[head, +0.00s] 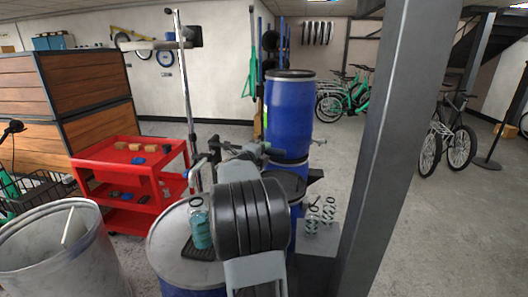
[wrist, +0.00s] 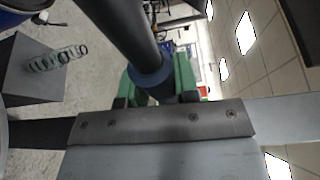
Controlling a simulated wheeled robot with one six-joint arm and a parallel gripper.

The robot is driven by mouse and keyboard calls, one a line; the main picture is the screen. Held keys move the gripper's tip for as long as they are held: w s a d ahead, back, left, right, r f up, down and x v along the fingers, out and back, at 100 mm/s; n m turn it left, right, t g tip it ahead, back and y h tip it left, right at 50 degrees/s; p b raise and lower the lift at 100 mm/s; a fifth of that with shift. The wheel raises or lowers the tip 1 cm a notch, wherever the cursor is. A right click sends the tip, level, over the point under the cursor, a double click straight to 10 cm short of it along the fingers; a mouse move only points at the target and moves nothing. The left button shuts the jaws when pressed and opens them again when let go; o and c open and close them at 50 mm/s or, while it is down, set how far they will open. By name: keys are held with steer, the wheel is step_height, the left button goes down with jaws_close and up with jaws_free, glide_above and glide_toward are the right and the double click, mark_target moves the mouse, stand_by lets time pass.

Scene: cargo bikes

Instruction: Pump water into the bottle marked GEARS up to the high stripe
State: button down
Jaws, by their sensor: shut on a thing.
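A clear bottle (head: 200,228) with blue-green liquid in its lower part stands upright on a dark tray (head: 187,250) on top of a drum. I cannot read a name or make out a stripe on it. My gripper (wrist: 156,84) is shut on a dark bar (wrist: 122,32) with a blue collar, which looks like the pump handle; green finger pads sit on both sides of it. In the head view my own arm hides most of the gripper and the pump. A spout-like metal part shows above and right of the bottle.
A tall blue drum (head: 289,115) stands behind my arm. A red cart (head: 122,160) with small blocks is left, an open whitish barrel (head: 62,250) front left. Coiled springs (head: 320,215) stand on a grey box right of my arm. A grey pillar (head: 385,140) blocks the right.

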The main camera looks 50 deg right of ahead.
steer(key=shift+r+n+h+p, duration=0.4)
steer(key=shift+r+n, duration=0.5)
steer(key=shift+r, duration=0.7)
steer(key=c, duration=0.8)
jaws_free()
steer(key=shift+c, duration=0.2)
steer(key=shift+a+f, duration=0.1)
steer(key=s+a+b, duration=0.1)
steer(key=a+b, duration=0.1)
steer(key=a, duration=1.1)
steer(key=shift+a+f, duration=0.2)
steer(key=shift+a, duration=0.1)
